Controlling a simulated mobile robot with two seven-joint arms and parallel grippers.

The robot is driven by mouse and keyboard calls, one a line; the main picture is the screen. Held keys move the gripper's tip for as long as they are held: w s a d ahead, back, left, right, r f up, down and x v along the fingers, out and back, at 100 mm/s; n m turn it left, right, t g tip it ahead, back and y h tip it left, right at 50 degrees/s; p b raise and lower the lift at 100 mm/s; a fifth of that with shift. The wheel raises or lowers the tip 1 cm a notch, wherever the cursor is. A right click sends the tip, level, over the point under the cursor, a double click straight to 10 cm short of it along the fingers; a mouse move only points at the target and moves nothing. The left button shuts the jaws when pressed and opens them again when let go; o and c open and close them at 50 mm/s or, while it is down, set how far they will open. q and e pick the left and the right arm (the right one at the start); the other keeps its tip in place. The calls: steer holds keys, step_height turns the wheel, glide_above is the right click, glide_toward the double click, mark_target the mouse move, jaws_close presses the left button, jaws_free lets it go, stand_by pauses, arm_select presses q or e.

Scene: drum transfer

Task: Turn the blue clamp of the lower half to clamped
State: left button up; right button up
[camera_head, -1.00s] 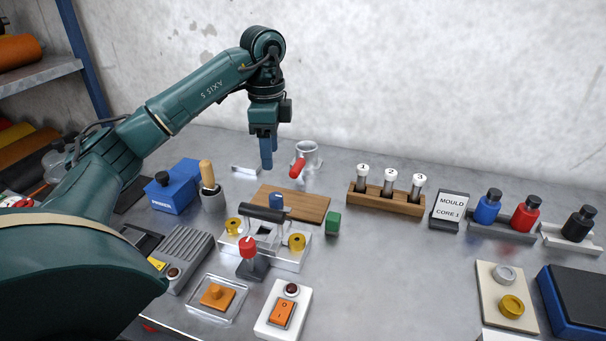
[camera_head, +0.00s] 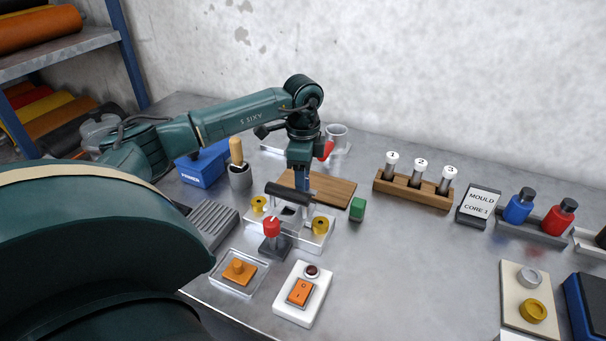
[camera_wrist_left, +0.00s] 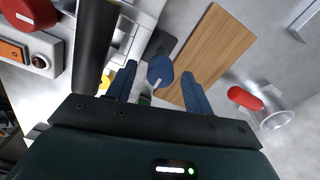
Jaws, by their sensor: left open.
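The lower half (camera_head: 318,244) is a pale, shiny block with yellow knobs (camera_head: 258,205) and a black bar (camera_head: 289,193) across its top. The blue clamp (camera_wrist_left: 160,70) is a round blue knob with a white mark, at the block's edge by the wooden board. In the head view my arm hides most or all of it. My left gripper (camera_head: 302,184) points down behind the black bar. In the wrist view my left gripper (camera_wrist_left: 160,90) is open, with the blue clamp between its blue fingers; I cannot tell if they touch it. My right gripper is out of view.
A red-knobbed lever (camera_head: 272,228) stands in front of the block. A wooden board (camera_head: 335,190) lies behind it, a green cube (camera_head: 357,209) to its right. A cup (camera_head: 338,140) with a red handle and a tube rack (camera_head: 412,191) stand farther back.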

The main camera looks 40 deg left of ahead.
arm_select(q)
steer(key=shift+f, duration=0.3)
steer(key=shift+c, duration=0.4)
steer(key=c, duration=0.9)
